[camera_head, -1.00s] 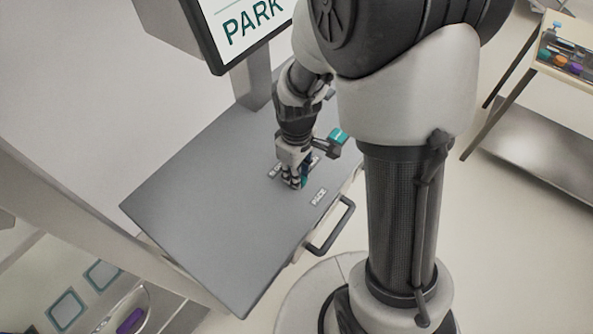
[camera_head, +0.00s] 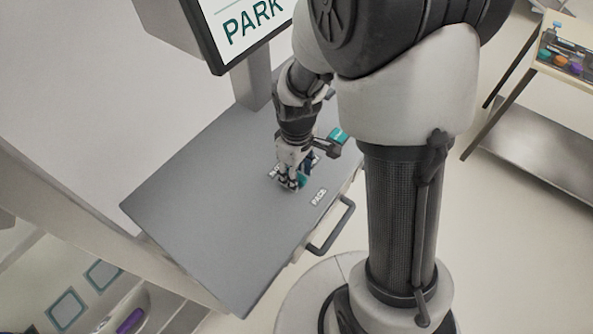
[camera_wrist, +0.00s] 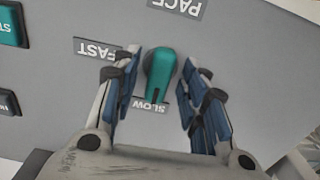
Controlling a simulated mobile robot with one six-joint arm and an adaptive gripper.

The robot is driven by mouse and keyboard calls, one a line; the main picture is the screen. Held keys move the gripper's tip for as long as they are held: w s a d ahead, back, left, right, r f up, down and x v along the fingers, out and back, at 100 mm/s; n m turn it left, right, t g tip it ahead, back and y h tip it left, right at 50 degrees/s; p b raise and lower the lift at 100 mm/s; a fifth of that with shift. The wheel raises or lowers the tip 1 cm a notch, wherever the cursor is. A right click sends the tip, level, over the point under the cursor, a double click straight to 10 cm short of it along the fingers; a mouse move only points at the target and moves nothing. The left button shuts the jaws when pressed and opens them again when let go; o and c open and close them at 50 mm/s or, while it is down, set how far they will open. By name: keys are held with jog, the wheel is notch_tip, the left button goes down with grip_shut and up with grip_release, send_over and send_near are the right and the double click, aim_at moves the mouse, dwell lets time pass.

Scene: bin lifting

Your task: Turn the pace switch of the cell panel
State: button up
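The pace switch (camera_wrist: 160,75) is a teal elongated knob on the grey cell panel (camera_head: 215,215). In the wrist view its narrow end points down at the SLOW label (camera_wrist: 149,106). The FAST label (camera_wrist: 97,50) is to its left and the PACE label (camera_wrist: 180,6) above it; the text is upside down. My gripper (camera_wrist: 162,62) is open, with one blue-padded finger on each side of the knob. Small gaps show between pads and knob. In the head view my gripper (camera_head: 290,184) points down at the panel, partly hiding the teal knob (camera_head: 303,180).
A teal button (camera_wrist: 10,25) sits at the left of the wrist view. A handle (camera_head: 331,226) sticks out from the panel's front edge. A screen reading PARK (camera_head: 250,22) stands behind. A table with small items (camera_head: 530,62) is at the far right.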

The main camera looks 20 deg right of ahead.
notch_tip(320, 180, up, 12)
dwell(0.6)
jog(key=s+r+m+t+b, duration=0.2)
jog(key=s+m, duration=0.1)
jog(key=s, duration=0.4)
jog(key=s+r+m+t+b, duration=0.2)
jog(key=s+r+m, duration=0.1)
jog(key=s, duration=0.5)
jog(key=shift+s+d+r+m+t, duration=0.15)
jog(key=shift+d+r+m+t, duration=0.2)
jog(key=shift+m, duration=0.35)
